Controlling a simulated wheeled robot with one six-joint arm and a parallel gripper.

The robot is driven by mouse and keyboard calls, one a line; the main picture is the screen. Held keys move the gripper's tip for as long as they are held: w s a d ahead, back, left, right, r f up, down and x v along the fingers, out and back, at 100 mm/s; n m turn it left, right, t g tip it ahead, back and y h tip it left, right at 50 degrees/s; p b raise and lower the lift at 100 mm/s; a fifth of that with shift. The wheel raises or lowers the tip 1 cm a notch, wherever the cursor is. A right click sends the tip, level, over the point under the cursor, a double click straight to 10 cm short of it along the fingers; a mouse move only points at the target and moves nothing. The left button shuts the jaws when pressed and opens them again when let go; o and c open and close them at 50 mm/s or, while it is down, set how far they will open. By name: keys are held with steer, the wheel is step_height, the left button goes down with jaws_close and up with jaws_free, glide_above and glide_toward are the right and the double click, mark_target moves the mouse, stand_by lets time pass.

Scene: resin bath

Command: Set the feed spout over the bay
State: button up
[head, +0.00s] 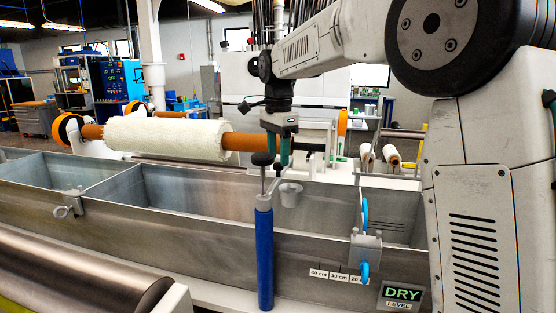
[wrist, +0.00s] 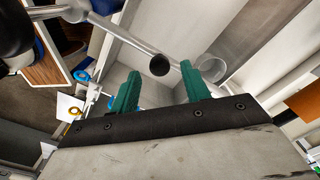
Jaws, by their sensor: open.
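The feed spout is a grey pipe (wrist: 125,38) on a blue post (head: 265,258) at the front wall of the bath. It ends in a pale cup (head: 290,194), which also shows in the wrist view (wrist: 212,69). A black knob (wrist: 159,65) rises from the pipe. My gripper (head: 277,153) is open above the spout, green fingers pointing down. In the wrist view the knob shows between the fingertips (wrist: 160,73), apart from both. The metal bath (head: 215,222) is split into bays by dividers. The cup hangs over the bath interior, left of the right-hand divider (head: 359,209).
A white roll (head: 165,138) on an orange core lies behind the bath. Blue-handled hardware (head: 365,249) sits on the front wall at right, near a depth scale (head: 338,275) and a sign (head: 402,296) reading DRY LEVEL. A dark roller (head: 75,270) lies in front.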

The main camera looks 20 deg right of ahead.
mark_target(281, 174)
steer(key=shift+f, duration=1.05)
jaws_close()
